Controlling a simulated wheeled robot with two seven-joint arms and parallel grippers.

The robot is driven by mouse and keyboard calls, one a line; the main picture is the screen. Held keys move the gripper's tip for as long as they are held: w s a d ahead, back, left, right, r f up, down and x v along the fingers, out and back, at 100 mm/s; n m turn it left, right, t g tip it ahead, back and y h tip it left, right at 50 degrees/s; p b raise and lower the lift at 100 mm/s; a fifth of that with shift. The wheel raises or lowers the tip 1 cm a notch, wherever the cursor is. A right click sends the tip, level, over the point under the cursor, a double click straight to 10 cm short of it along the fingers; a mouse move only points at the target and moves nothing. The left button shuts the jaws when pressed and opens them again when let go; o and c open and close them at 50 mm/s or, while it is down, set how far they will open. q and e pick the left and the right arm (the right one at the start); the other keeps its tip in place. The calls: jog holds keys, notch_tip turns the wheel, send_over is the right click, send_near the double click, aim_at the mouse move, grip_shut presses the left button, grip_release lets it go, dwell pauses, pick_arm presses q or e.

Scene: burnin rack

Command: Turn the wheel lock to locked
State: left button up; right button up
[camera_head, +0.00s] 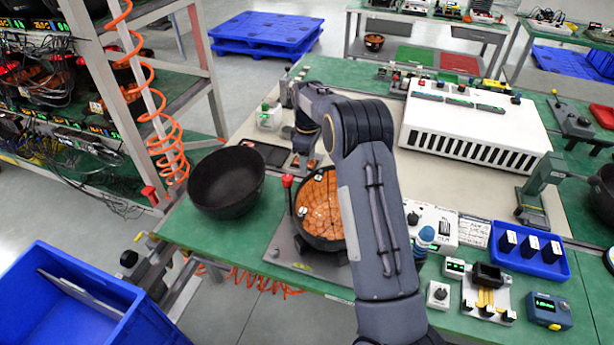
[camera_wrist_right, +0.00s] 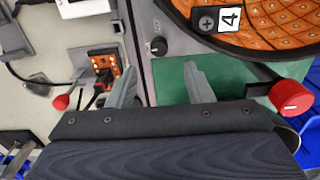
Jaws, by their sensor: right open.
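The wheel (camera_head: 322,205), a dark round rim filled with orange segmented panels, sits on a grey base at the green table's front edge. A red-knobbed lever (camera_head: 288,181) stands at its left side. In the right wrist view part of the wheel (camera_wrist_right: 262,25) shows at the upper right with a "4" label, and a red knob (camera_wrist_right: 291,97) on a dark arm lies at the right. My right gripper (camera_wrist_right: 160,80) is open, with nothing between its fingers, apart from that knob. My right forearm hides the wheel's right part in the head view. My left gripper is out of view.
A black bowl (camera_head: 227,182) stands left of the wheel. A white slotted unit (camera_head: 472,125) lies at the back right. A blue tray (camera_head: 562,268) and small devices are at the front right. Another red knob (camera_wrist_right: 61,102) and a small orange board (camera_wrist_right: 104,70) show in the wrist view.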

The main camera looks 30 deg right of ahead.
jog(key=shift+w+f, duration=0.15)
jog(key=shift+f, duration=0.3)
notch_tip(320, 180, down, 7)
jog(key=shift+f+p, duration=0.15)
jog(key=shift+p, duration=0.6)
jog(key=c, duration=1)
